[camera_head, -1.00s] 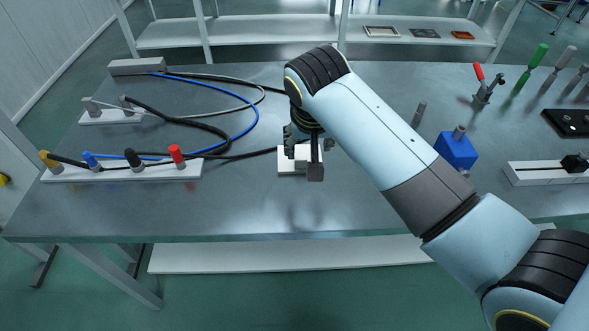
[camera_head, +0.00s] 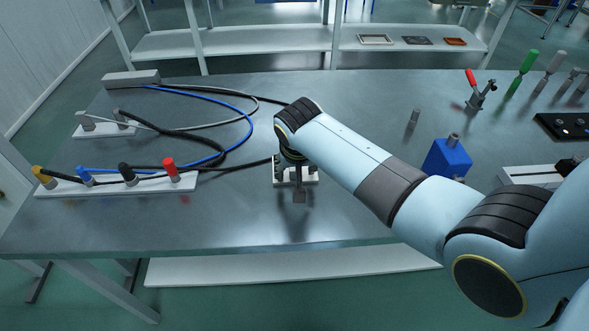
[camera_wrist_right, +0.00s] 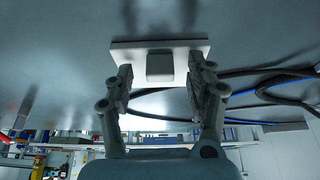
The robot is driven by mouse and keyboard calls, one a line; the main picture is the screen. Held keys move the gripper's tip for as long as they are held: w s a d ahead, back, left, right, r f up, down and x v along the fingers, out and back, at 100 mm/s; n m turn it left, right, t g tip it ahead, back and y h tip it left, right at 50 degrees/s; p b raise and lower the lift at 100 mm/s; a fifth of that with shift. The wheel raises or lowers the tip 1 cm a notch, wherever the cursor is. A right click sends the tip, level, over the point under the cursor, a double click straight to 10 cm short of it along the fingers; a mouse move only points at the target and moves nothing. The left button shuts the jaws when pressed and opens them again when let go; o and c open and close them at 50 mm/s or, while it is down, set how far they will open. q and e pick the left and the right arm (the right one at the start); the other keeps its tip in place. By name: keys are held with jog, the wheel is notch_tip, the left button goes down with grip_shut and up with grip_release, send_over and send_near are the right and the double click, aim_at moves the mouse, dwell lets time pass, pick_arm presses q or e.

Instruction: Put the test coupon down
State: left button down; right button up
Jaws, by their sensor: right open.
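A small white plate (camera_head: 312,180) lies on the bench under my right gripper (camera_head: 296,180). In the right wrist view the white plate (camera_wrist_right: 196,45) carries a light grey block (camera_wrist_right: 160,63), which may be the test coupon; I cannot tell for sure. My right gripper (camera_wrist_right: 160,75) is open, with one finger on each side of the block and a gap to it on both sides. In the head view the wrist and fingers hide much of the plate and the block. My left gripper is not in view.
To the left is a white strip (camera_head: 108,188) with coloured plugs, and black and blue cables (camera_head: 245,112) reach close to my right gripper. A blue block (camera_head: 447,158) stands to the right. The metal bench (camera_head: 230,222) is clear in front of the plate.

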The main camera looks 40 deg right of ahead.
grip_shut()
dwell(0.4)
jog(key=shift+r, duration=0.1)
